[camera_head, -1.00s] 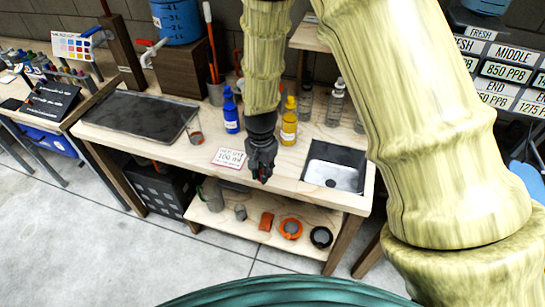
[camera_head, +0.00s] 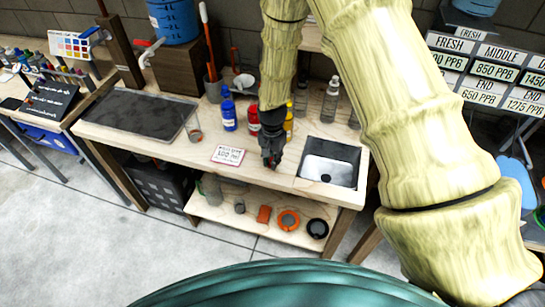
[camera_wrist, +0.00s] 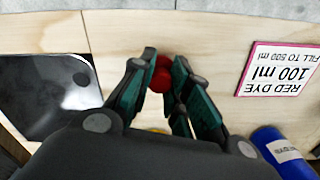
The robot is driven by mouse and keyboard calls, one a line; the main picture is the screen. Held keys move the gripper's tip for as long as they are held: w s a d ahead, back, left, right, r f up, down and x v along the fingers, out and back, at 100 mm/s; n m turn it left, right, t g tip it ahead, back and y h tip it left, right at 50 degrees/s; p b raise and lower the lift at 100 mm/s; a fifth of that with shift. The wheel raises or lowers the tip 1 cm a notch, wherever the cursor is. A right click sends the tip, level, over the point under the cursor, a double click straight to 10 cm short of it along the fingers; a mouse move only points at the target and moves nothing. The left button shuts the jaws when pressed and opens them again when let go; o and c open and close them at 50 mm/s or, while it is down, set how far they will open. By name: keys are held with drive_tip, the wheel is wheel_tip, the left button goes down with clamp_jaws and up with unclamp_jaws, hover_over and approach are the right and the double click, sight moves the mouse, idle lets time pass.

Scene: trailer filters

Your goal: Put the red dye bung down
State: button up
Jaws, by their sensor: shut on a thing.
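The red dye bung (camera_wrist: 161,74) is a small red rounded piece between the fingertips in the wrist view. My gripper (camera_wrist: 163,80) is shut on it over bare pale wood near the bench's front edge. I cannot tell whether the bung touches the bench top (camera_head: 265,185). A red bottle (camera_head: 253,119) stands behind, partly hidden by my gripper.
A blue bottle (camera_head: 228,112) and a yellow bottle (camera_head: 289,124) stand either side of the red bottle. The red-edged card (camera_head: 229,155) lies left of my gripper; the sink (camera_head: 328,168) is to the right. Clear bottles (camera_head: 330,101) stand behind. Bare wood surrounds the fingertips.

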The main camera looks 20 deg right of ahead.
drive_tip(key=shift+f, duration=0.2)
drive_tip(key=o, duration=0.8)
drive_tip(key=shift+r+b, duration=2.15)
drive_tip(key=shift+r, duration=3.95)
